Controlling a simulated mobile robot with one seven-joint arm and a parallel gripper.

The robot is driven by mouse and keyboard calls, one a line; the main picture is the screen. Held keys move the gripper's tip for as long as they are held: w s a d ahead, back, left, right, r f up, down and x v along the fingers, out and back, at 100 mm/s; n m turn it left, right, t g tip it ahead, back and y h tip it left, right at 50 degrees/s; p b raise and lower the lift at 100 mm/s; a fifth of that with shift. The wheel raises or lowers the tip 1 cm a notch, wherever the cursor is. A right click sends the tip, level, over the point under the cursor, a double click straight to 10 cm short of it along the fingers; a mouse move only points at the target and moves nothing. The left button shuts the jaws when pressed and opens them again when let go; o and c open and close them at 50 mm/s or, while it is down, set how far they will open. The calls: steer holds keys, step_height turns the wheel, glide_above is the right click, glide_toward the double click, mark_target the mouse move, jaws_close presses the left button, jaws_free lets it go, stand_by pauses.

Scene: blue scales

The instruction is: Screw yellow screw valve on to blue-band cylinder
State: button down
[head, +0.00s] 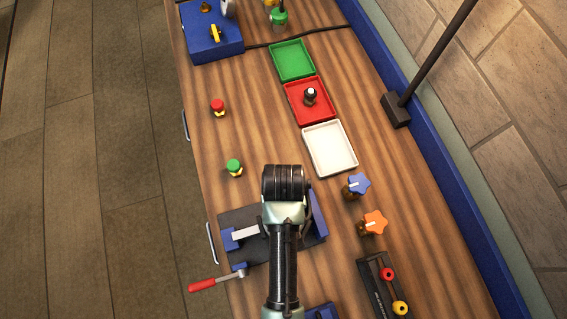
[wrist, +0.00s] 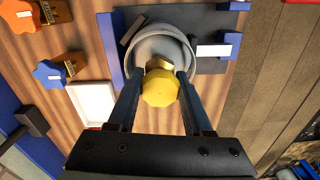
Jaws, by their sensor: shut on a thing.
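In the wrist view, my gripper (wrist: 160,82) is shut on a yellow, brass-coloured valve with faceted sides (wrist: 160,90). The valve is over the round grey top of a cylinder (wrist: 147,46), and I cannot tell whether its far end touches or is seated in the cylinder. No blue band shows on the cylinder from this angle. The cylinder stands at a dark vise plate with blue jaws (wrist: 112,42). In the head view, my arm hides the fingers, the valve and the cylinder; the vise (head: 230,240) shows beneath.
A white tray (head: 352,165), a red tray (head: 325,115) and a green tray (head: 290,60) line the bench. Blue (head: 358,184) and orange (head: 375,221) star knobs stand right of the vise. Green-topped (head: 234,167) and red-topped (head: 218,106) valves stand left. A red handle (head: 203,285) juts over the front edge.

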steer(key=shift+f, duration=0.25)
steer(key=shift+c, duration=1.2)
jaws_free()
